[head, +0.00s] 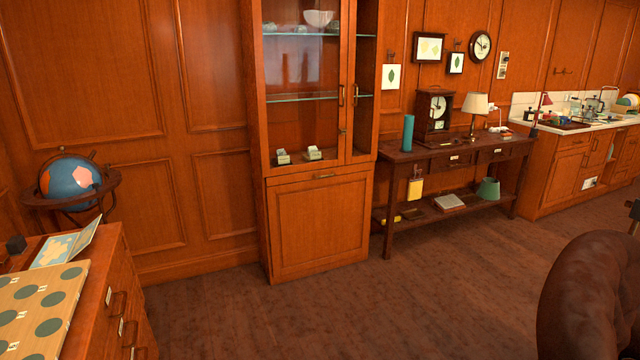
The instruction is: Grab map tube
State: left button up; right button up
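A teal upright cylinder (408,133), which looks like the map tube, stands on the left end of a dark wooden console table (462,154) against the far wall. It is just left of a dark wooden clock (433,115), and nothing covers it. Neither of my grippers shows in the head view.
A tall glass-door cabinet (318,215) stands left of the table. A globe (70,178) and a drawer chest (112,290) are at left. A brown tufted chair (590,300) fills the lower right. The carpet (380,310) between is clear.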

aim_at(408, 123)
jog(key=i, duration=2.65)
jog(key=i+z, duration=0.1)
jog(key=i, duration=0.5)
jog(key=i+j+z, duration=0.15)
jog(key=i, duration=0.5)
jog(key=i+j+z, duration=0.1)
jog(key=i, duration=0.5)
jog(key=j, duration=0.1)
